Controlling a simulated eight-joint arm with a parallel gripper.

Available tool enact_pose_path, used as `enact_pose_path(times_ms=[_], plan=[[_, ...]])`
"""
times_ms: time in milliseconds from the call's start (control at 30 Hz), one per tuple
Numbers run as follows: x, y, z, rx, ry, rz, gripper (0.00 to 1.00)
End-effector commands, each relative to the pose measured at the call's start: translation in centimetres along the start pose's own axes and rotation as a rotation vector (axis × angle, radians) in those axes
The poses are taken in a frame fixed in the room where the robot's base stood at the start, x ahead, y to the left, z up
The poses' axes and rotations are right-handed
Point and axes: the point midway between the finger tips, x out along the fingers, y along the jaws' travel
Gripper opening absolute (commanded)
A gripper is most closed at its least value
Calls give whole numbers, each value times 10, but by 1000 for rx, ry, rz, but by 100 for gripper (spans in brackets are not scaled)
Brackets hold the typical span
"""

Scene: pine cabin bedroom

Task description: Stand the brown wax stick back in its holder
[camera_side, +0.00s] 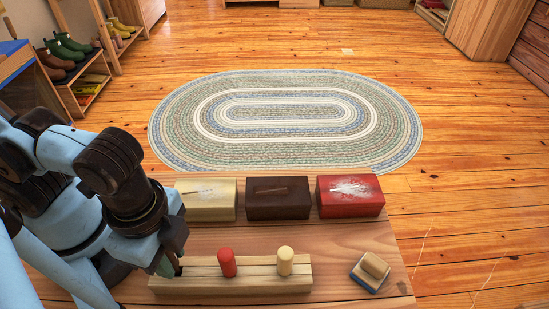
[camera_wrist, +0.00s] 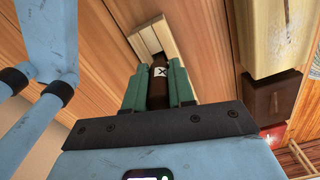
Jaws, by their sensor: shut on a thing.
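The brown wax stick (camera_wrist: 158,96), with a white label marked X, is between the green fingers of my gripper (camera_wrist: 160,86) in the wrist view. My gripper is shut on it. The holder (camera_side: 238,278) is a long pale wooden block near the table's front edge. It holds an upright red stick (camera_side: 227,263) and an upright cream stick (camera_side: 285,261). In the side view my gripper (camera_side: 167,264) is at the holder's left end and hides the brown stick. The holder (camera_wrist: 153,38) lies beyond the stick in the wrist view. Whether the stick's lower end is in a hole is hidden.
Behind the holder stand a cream box (camera_side: 207,209), a dark brown box (camera_side: 278,206) and a red box (camera_side: 350,203) with white marks. A small wooden-handled block (camera_side: 371,271) with a blue base lies at the right. Bare table (camera_side: 335,245) separates it from the holder.

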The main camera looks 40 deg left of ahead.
Motion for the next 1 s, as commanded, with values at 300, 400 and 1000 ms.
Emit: enact_pose_path(times_ms=[300, 400, 1000], plan=[[0, 0, 0, 0, 0, 0, 0], [2, 0, 0, 0, 0, 0, 0], [12, 0, 0, 0, 0, 0, 0]])
